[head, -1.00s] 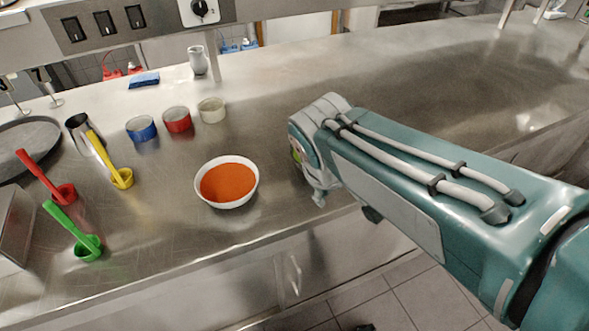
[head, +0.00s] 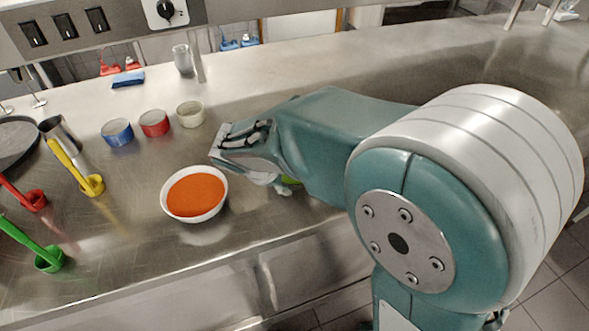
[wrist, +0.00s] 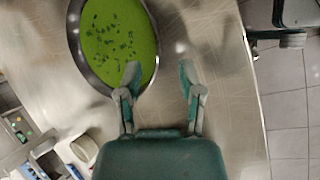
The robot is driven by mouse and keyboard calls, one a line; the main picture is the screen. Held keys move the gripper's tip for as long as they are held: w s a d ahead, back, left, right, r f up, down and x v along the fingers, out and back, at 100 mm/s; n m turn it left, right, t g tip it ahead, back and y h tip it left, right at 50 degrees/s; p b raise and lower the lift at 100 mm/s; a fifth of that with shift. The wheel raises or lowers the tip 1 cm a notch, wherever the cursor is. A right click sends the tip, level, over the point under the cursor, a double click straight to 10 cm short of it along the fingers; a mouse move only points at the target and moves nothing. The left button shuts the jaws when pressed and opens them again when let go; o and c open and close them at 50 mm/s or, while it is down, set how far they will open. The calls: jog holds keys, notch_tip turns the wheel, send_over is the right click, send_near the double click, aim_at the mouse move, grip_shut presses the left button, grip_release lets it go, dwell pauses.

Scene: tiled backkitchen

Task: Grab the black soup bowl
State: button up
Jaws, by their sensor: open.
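A dark-rimmed bowl (wrist: 77,57) with green soup and dark flecks stands on the steel counter in the wrist view, cut off by the top edge. My gripper (wrist: 160,76) is open and empty. Its left finger overlaps the soup in the picture, and its right finger is over bare counter, so the bowl's right rim runs between them. I cannot tell the finger height or any contact. In the head view my arm hides nearly all of this bowl; a sliver of green shows beside my gripper (head: 268,183).
A white bowl (head: 195,216) of orange soup stands just left of my gripper. Blue (head: 117,132), red (head: 154,123) and cream (head: 190,114) small bowls stand behind it. Yellow, red and green ladles stand at left. The steel counter (head: 330,72) is bare behind my arm.

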aim_at(291, 184)
jog(key=x, duration=0.4)
jog(key=shift+w+f, duration=0.2)
jog(key=shift+w, duration=0.3)
jog(key=shift+w+a+f, duration=0.1)
jog(key=shift+f, duration=0.15)
jog(key=shift+d, duration=0.2)
grip_shut()
